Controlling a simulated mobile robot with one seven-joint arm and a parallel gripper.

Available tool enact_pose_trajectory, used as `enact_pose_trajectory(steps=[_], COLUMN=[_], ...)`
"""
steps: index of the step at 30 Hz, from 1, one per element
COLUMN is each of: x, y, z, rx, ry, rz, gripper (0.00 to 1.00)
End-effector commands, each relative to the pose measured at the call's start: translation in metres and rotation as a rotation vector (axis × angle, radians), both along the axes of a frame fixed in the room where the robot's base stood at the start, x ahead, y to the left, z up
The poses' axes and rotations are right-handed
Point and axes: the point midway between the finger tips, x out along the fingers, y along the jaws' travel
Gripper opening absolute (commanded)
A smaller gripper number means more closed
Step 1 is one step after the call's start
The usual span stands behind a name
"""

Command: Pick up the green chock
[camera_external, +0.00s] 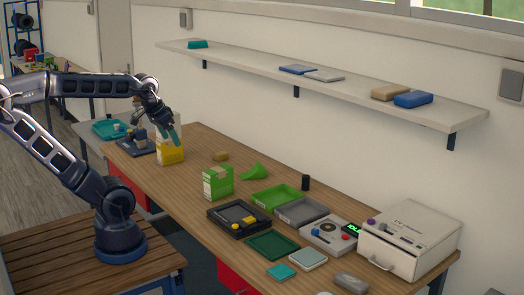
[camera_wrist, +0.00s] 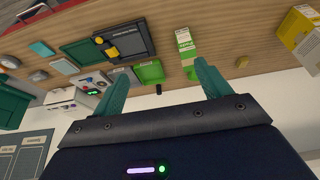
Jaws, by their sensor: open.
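The green chock (camera_external: 252,171) is a small bright green wedge-like piece on the wooden table, behind the green-and-white box. In the wrist view a green piece (camera_wrist: 190,72), which looks like the chock, shows beside the left edge of the right finger, partly hidden. My gripper (camera_external: 170,134) is at the far left part of the table, over or beside the yellow box, well left of the chock. In the wrist view its two teal fingers (camera_wrist: 161,68) are spread with nothing between them.
The green-and-white box (camera_external: 217,183) stands in front of the chock, and a tan block (camera_external: 221,156) lies to its left. A green tray (camera_external: 274,196) is close on the right. A yellow box (camera_external: 170,151) stands below my gripper. A shelf (camera_external: 330,82) runs along the wall.

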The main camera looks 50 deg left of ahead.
Motion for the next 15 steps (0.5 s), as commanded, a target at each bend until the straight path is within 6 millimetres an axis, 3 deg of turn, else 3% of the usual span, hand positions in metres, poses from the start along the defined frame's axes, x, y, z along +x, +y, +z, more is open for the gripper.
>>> enact_pose_trajectory(steps=[4, 7, 15], x=[0.001, 0.001, 0.039], y=[0.0, 0.0, -0.014], z=[0.024, 0.052, 0.054], rx=[0.0, 0.0, -0.236], ry=[-0.005, -0.006, 0.029], rz=[0.0, 0.0, 0.199], gripper=[0.76, 0.76, 0.76])
